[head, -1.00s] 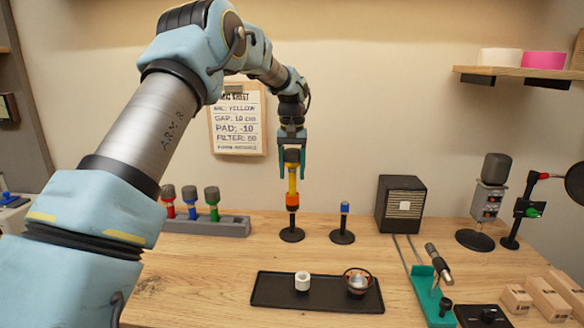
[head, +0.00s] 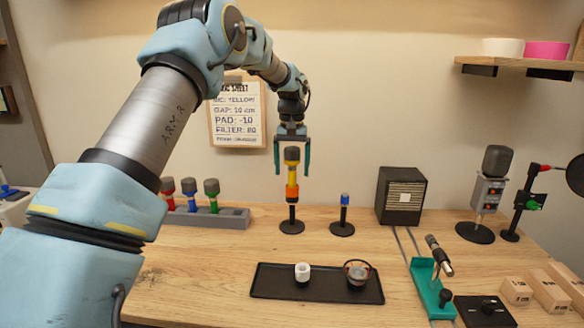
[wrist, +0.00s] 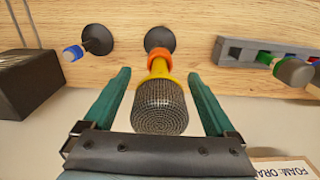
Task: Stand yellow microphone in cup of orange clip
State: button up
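The yellow microphone (head: 292,170) stands upright in the orange clip (head: 292,193), grey mesh head up. The clip sits on a stand with a round black base (head: 292,227) on the table. My gripper (head: 292,172) is above and around the microphone's head, with its teal fingers spread. In the wrist view, the microphone head (wrist: 159,106) lies between the open fingers (wrist: 160,80), with a gap on each side. The lower end of the microphone is hidden inside the orange clip (wrist: 160,58).
A blue-topped stand (head: 343,215) is just to the right. A grey rack (head: 208,218) holds red, blue and green microphones at left. A black speaker box (head: 401,197) stands at right. A black tray (head: 325,288) with two cups is in front.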

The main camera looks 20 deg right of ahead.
notch_tip(320, 180, up, 11)
jog(key=b, duration=0.2)
jog(key=shift+f+b, duration=0.1)
jog(key=shift+b, duration=0.3)
dwell(0.5)
